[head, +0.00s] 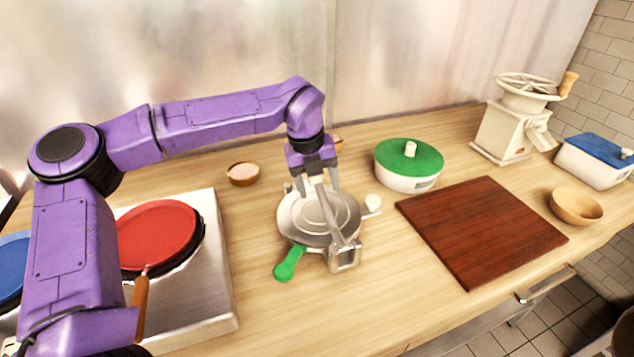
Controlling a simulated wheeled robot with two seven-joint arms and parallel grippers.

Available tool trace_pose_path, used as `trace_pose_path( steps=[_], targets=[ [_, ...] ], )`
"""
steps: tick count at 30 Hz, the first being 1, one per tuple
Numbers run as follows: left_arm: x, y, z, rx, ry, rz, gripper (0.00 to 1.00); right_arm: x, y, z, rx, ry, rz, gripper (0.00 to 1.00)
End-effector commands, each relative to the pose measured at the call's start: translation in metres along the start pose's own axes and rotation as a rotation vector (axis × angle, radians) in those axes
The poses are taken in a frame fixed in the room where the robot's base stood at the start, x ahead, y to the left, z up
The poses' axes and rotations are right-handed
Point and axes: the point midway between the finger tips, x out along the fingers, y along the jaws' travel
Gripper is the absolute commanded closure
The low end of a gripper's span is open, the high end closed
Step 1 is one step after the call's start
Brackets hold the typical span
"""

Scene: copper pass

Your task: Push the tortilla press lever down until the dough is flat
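The metal tortilla press (291,222) stands on the wooden counter in the middle of the head view. Its round upper plate looks lowered over the base. A grey lever (327,220) runs from the block at the press's near right side back across the plate, its pale end under my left gripper. My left gripper (314,186) points down over the far part of the press, fingers apart on either side of the lever's end. I cannot tell whether they touch it. No dough shows; the plate would hide any inside. My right gripper is not in view.
A green-handled object (289,263) lies by the press's near left side. A stove with a red pan (158,234) is left, a small bowl (243,174) behind. Right are a green-lidded pot (408,158), a bare cutting board (480,230), a grinder (505,130) and a wooden bowl (576,206).

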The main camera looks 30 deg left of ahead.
Motion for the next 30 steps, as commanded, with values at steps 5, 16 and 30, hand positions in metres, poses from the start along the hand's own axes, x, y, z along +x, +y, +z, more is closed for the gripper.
trace_pose_path(
  steps=[5,16,30],
  targets=[
    [-0.023,0.000,0.001,-0.001,-0.004,-0.003,0.36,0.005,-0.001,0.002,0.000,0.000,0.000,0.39],
    [-0.099,0.000,0.000,0.000,-0.003,-0.001,0.36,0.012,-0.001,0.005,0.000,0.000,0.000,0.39],
    [-0.105,0.000,-0.001,0.000,0.000,0.000,0.36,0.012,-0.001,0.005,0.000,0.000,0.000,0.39]
  ],
)
